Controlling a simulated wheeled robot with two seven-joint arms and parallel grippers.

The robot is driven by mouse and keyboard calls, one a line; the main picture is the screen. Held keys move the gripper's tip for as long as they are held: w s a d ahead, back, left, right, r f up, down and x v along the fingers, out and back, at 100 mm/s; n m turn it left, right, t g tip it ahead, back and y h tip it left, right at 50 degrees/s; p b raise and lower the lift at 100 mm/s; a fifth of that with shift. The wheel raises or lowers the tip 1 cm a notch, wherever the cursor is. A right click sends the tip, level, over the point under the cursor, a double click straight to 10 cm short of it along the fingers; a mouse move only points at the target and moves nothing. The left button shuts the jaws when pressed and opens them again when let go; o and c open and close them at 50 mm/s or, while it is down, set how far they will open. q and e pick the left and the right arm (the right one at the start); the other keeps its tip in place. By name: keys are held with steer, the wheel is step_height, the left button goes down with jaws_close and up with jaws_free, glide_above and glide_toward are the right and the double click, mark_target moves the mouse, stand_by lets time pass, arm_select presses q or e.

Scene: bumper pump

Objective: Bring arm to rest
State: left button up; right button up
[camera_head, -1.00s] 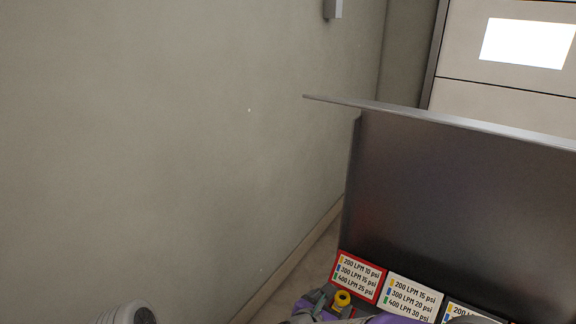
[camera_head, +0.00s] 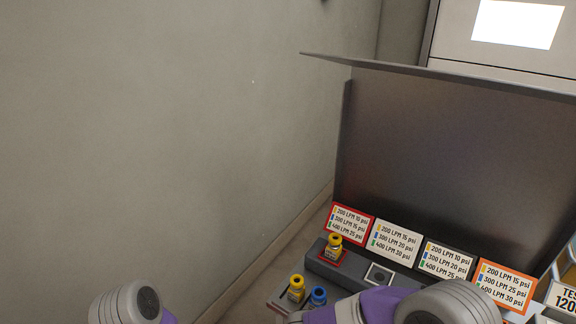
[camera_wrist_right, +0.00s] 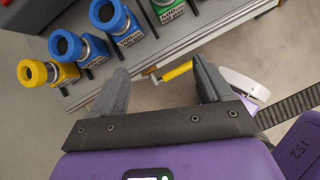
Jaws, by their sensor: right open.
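My right gripper (camera_wrist_right: 155,90) is open in the right wrist view, with nothing between its two grey fingers. It hangs beside the counter edge, with floor behind it. In the head view a purple and grey part of my arm (camera_head: 425,305) covers the bottom right, and another grey and purple part of my arm (camera_head: 125,306) shows at the bottom left. No left fingertips are seen. A yellow fitting (camera_head: 335,242) stands upright on a dark block by the red-framed card. Another yellow fitting (camera_head: 296,289) and a blue fitting (camera_head: 318,296) stand lower on the counter.
Cards with LPM and psi values (camera_head: 396,243) line the foot of a tall metal panel (camera_head: 450,150). A plain wall (camera_head: 170,140) fills the left. In the wrist view, yellow (camera_wrist_right: 45,74), blue (camera_wrist_right: 78,48) and green (camera_wrist_right: 166,10) fittings stand along the counter edge.

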steer(key=s+a+f+m+g+y+b, duration=0.25)
steer(key=s+f+m, duration=0.35)
steer(key=f, duration=0.3)
steer(key=s+a+f+m+g+y+b, duration=0.1)
steer(key=s+f+m+g+y, duration=0.4)
steer(key=f, duration=0.4)
step_height(320, 180, down, 9)
steer(key=s+d+m+t+y+b, duration=0.1)
steer(key=s+m+t+b, duration=0.1)
steer(key=m, duration=1.5)
steer(key=shift+s+d+f+t+b, duration=0.15)
steer(key=shift+d+t+b, duration=0.15)
steer(key=shift+t+b, duration=0.5)
